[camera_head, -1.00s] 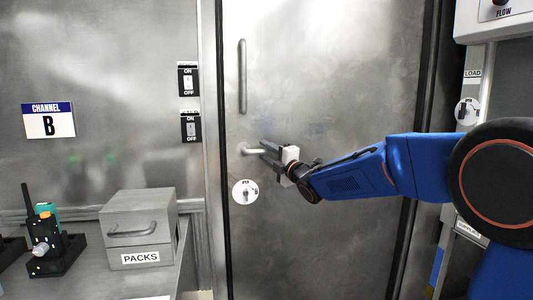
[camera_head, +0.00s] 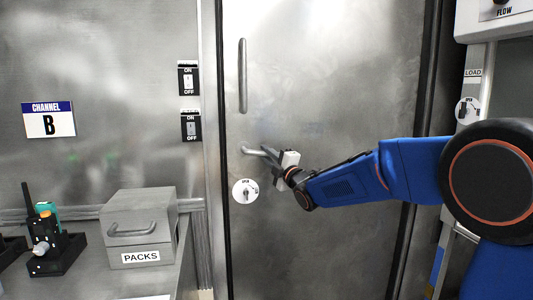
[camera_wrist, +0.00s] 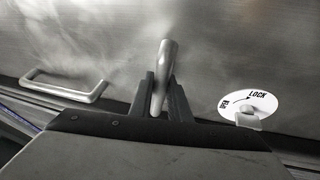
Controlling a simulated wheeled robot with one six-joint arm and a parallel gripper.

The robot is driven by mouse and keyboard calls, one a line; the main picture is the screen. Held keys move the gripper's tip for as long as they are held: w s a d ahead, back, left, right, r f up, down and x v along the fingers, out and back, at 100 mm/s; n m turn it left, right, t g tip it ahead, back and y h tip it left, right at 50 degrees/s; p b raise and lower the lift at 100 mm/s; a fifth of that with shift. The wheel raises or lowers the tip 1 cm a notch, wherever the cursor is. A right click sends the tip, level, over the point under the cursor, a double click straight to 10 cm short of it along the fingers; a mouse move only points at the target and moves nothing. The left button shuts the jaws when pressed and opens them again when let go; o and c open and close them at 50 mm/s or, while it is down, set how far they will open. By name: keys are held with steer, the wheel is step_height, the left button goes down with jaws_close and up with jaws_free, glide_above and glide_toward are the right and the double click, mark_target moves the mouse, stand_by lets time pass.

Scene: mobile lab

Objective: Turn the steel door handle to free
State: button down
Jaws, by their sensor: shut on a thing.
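The steel door handle (camera_head: 253,151) is a short lever on the left side of the grey metal door. In the wrist view the steel door handle (camera_wrist: 164,72) stands between the two dark fingers of my gripper (camera_wrist: 161,98), which is shut on it. In the head view my gripper (camera_head: 269,156) reaches the lever from the right and tilts a little. The fingers hide the lever's free end there. The lever looks near level, with perhaps a slight slope down to the right.
A round OPEN/LOCK dial (camera_head: 245,191) sits just below the lever; it also shows in the wrist view (camera_wrist: 248,106). A vertical pull bar (camera_head: 243,76) is above. A PACKS box (camera_head: 138,229) stands on the bench at left. Switches (camera_head: 190,127) are on the wall.

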mark_target(251, 161)
steer(key=f+m+t, duration=0.1)
steer(key=m, duration=0.1)
steer(key=a+f+m+t+h, duration=0.1)
steer(key=m, duration=0.2)
steer(key=a+f+m+t+h, duration=0.1)
steer(key=f+m, duration=0.1)
steer(key=m, duration=0.1)
steer(key=shift+s+t, duration=0.3)
steer(key=m+h, duration=0.1)
steer(key=m, duration=0.1)
steer(key=a+f+m+t+h, duration=0.1)
steer(key=m, duration=0.1)
steer(key=shift+s+f, duration=0.15)
steer(key=shift+s+a+f+m+t+h, duration=0.1)
steer(key=shift+a+f+m+t+h, duration=0.15)
steer(key=shift+m+h, duration=0.45)
steer(key=shift+s+a+f+m+t+h, duration=0.15)
steer(key=shift+a+m+h, duration=0.2)
steer(key=shift+m, duration=0.75)
steer(key=shift+a+f+m+t+h, duration=0.1)
steer(key=shift+a+m+t+h, duration=0.25)
steer(key=shift+m, duration=0.55)
steer(key=shift+h, duration=0.3)
steer(key=c, duration=1.7)
jaws_free()
steer(key=shift+o, duration=0.2)
steer(key=shift+s, duration=0.1)
